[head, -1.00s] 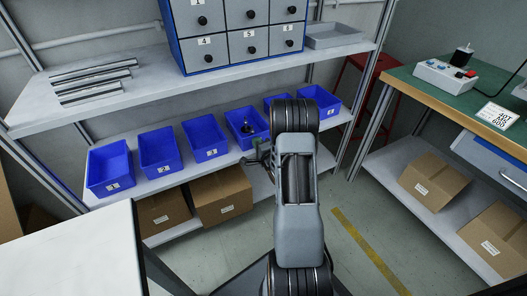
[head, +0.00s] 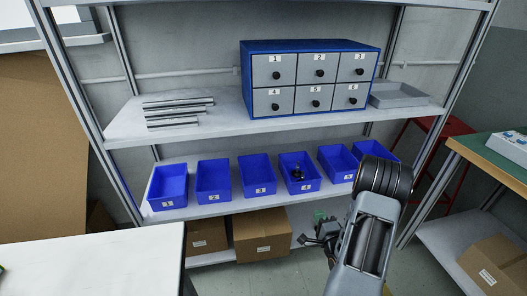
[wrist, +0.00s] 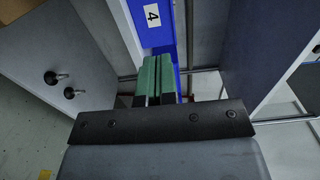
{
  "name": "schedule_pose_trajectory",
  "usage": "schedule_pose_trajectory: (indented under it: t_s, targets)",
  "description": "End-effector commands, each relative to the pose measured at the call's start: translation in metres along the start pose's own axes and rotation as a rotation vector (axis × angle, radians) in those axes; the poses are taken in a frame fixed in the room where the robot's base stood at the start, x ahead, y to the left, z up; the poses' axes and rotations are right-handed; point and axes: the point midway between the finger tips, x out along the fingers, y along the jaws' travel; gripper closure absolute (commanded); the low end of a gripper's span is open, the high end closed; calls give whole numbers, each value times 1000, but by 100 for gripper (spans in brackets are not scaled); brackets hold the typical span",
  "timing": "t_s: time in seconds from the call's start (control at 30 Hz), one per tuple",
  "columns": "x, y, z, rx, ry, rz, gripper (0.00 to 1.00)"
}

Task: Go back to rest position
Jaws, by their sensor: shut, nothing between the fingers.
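My gripper (head: 318,222) hangs in front of the lower shelf in the head view, below and a little right of the bin labelled 4 (head: 313,187). In the wrist view its two green fingers (wrist: 157,78) lie side by side, shut with nothing between them. The blue bin labelled 4 (wrist: 153,18) shows beyond the fingertips. A small dark object (head: 298,174) stands inside that bin. My arm reaches up from the lower right of the head view.
Blue bins line the lower shelf (head: 140,222), with cardboard boxes (head: 262,236) beneath. A drawer cabinet (head: 245,80), metal rods (head: 178,107) and a grey tray (head: 398,95) sit above. A white tabletop (head: 90,265) is at lower left, a green-topped bench (head: 490,150) at right.

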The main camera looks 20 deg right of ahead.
Motion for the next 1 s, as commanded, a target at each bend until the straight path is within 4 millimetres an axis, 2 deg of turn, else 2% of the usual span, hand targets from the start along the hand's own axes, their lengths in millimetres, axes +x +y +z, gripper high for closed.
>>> schedule_pose_trajectory:
  t_s: [0.07,0.17,0.27,0.37,0.43,0.57,0.67,0.7,0.77,0.9,1.0]
  targets:
    - [0,-1,0,-3,0,1,100]
    - [5,-13,2,-43,-7,24,100]
    - [17,-43,8,-159,-21,91,100]
    - [33,-89,18,-345,-44,202,100]
    - [42,-128,28,-497,-68,295,100]
    - [46,-200,50,-755,-130,469,100]
    - [37,-256,70,-921,-202,593,100]
    - [30,-278,79,-980,-239,639,100]
    - [18,-311,94,-1060,-304,704,100]
    - [-22,-381,129,-1209,-495,818,100]
    - [-54,-421,152,-1286,-649,865,100]
